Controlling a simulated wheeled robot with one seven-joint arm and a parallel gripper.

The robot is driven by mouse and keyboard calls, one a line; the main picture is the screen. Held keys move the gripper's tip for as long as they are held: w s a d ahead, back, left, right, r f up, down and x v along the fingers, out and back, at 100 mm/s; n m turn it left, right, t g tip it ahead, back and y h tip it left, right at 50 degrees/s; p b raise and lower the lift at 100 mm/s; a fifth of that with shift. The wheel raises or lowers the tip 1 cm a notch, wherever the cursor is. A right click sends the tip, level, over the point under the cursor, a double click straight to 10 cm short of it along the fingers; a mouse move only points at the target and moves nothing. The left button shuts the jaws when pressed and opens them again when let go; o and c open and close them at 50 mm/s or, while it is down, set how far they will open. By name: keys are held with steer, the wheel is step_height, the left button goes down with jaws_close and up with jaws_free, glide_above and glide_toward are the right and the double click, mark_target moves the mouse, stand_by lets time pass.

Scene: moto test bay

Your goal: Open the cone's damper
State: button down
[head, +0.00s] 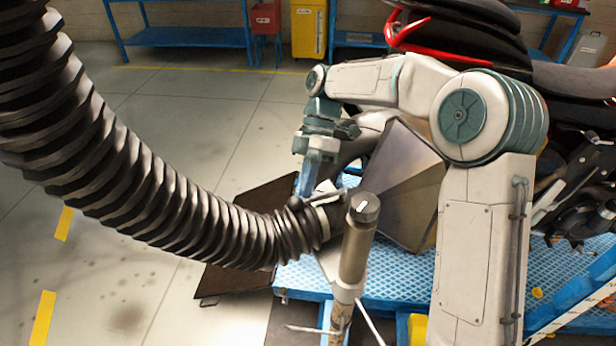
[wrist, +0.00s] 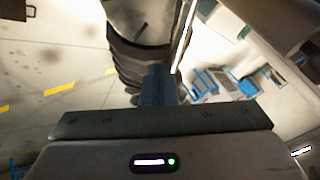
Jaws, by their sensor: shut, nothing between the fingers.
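The cone (head: 405,185) is a grey metal funnel with a square mouth beside the motorcycle. A pale collar (head: 331,214) joins its narrow end to a thick black ribbed hose (head: 130,165). A small dark lever-like part (head: 297,203) shows at the collar; I cannot tell the damper's position from it. My gripper (head: 306,188) points down with its blue fingers shut and empty, at or just above this part; I cannot tell if they touch. In the wrist view, the shut fingers (wrist: 158,84) show in front of the hose (wrist: 128,62) and a light grey cylindrical part (wrist: 145,20).
A metal post (head: 360,240) stands in front of the collar. The motorcycle (head: 570,95) stands on a blue lift platform (head: 400,275) with a dark ramp (head: 250,220). Blue benches (head: 185,38) and a yellow cabinet (head: 309,30) are at the back. Floor at left is clear under the hose.

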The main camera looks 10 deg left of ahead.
steer(key=shift+s, duration=0.3)
stand_by(0.4)
steer(key=shift+w+r, duration=0.1)
steer(key=shift+r, duration=0.15)
steer(key=p+v, duration=0.8)
steer(key=v, duration=0.1)
steer(key=shift+w+a+r+p, duration=0.15)
steer(key=shift+w+p, duration=0.05)
steer(key=shift+p, duration=0.2)
